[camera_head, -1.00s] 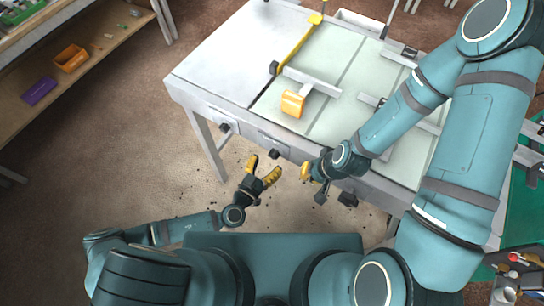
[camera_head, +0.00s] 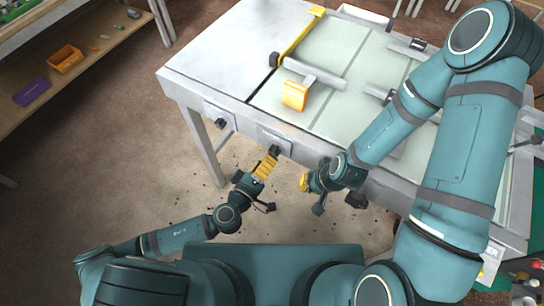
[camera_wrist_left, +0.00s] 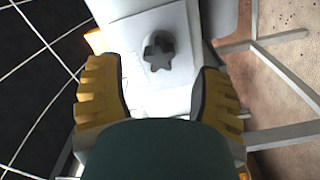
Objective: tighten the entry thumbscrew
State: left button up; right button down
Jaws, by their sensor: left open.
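A dark star-shaped thumbscrew (camera_head: 275,150) sticks out of a pale plate on the table's front side. A dark star knob (camera_wrist_left: 158,54) shows between and beyond my fingers in the left wrist view. My left gripper (camera_head: 267,165) is open just in front of this thumbscrew; its yellow-padded fingers (camera_wrist_left: 160,82) stand apart on either side in the wrist view, and contact cannot be told. No label shows which knob is the entry one. My right gripper (camera_head: 304,182) is near the table's front side, right of the left one; its jaw opening is unclear.
Other dark knobs stick out at the left (camera_head: 220,123) and right (camera_head: 355,199) of the table front. A shelf (camera_head: 85,75) stands at far left.

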aim_at(272, 154)
pick_arm(q)
jog(key=shift+w+d, duration=0.1)
jog(key=shift+p+x, duration=0.4)
jog(key=shift+x, duration=1.5)
grip_shut()
